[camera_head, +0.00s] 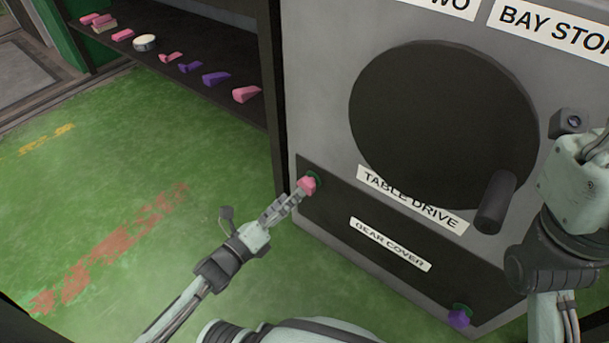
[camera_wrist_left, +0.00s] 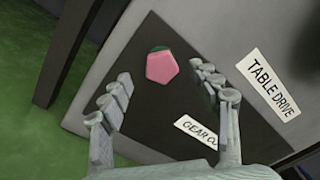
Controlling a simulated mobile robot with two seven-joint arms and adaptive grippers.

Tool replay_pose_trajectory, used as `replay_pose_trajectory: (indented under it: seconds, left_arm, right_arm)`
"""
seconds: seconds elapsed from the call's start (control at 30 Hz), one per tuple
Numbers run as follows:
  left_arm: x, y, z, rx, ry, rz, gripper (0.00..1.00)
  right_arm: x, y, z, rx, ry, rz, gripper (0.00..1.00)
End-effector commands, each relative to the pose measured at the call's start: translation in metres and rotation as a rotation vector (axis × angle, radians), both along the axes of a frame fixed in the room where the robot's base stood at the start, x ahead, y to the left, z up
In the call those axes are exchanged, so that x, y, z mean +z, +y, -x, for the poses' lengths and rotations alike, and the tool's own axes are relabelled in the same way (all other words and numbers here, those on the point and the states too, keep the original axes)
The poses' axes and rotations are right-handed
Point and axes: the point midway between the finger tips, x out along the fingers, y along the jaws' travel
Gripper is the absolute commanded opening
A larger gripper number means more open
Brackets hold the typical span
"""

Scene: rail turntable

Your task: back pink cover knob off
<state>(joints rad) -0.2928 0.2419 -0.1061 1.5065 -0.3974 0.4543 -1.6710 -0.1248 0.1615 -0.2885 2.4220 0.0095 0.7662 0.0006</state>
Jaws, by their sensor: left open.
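The pink cover knob (camera_head: 307,184) sits at the upper left corner of the dark gear cover (camera_head: 340,212), with a bit of green behind it. In the left wrist view the pink knob (camera_wrist_left: 161,67) lies ahead of and between my spread fingers, with the dark cover (camera_wrist_left: 150,105) behind it. My left gripper (camera_head: 293,196) is open, with its fingertips close to the pink knob; I cannot tell if they touch it. It also shows in the left wrist view (camera_wrist_left: 165,82). A purple knob (camera_head: 459,316) is at the cover's lower right corner. My right arm is at the right edge; its fingers are not visible.
Above the cover is a large dark disc (camera_head: 430,120) with a projecting handle (camera_head: 495,202). A dark shelf (camera_head: 190,78) at the upper left holds several pink and purple pieces and a round white-topped item (camera_head: 144,42). The green floor (camera_head: 120,200) left of the cabinet is clear.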

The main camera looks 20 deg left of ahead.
Motion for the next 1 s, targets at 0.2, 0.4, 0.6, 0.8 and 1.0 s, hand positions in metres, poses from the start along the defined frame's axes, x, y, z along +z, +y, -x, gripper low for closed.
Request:
replay_pose_trajectory:
  seconds: [0.2, 0.4, 0.6, 0.8, 1.0]
  left_arm:
    - [-0.001, -0.012, -0.035, 0.000, -0.002, 0.000, 0.62]
    - [-0.001, -0.021, -0.057, -0.001, -0.001, -0.001, 0.62]
    - [0.000, -0.023, -0.064, 0.001, 0.001, 0.000, 0.62]
    - [0.000, -0.023, -0.063, 0.001, 0.001, 0.000, 0.58]
    - [0.000, -0.023, -0.063, 0.001, 0.001, 0.000, 0.33]
  right_arm:
    - [-0.001, 0.002, 0.000, -0.002, -0.020, 0.015, 0.00]
    - [0.000, 0.003, 0.000, -0.004, -0.035, 0.025, 0.00]
    - [0.002, 0.003, -0.001, -0.004, -0.037, 0.030, 0.00]
    - [0.002, 0.003, -0.001, -0.005, -0.036, 0.031, 0.00]
    - [0.002, 0.003, -0.001, -0.005, -0.037, 0.030, 0.00]
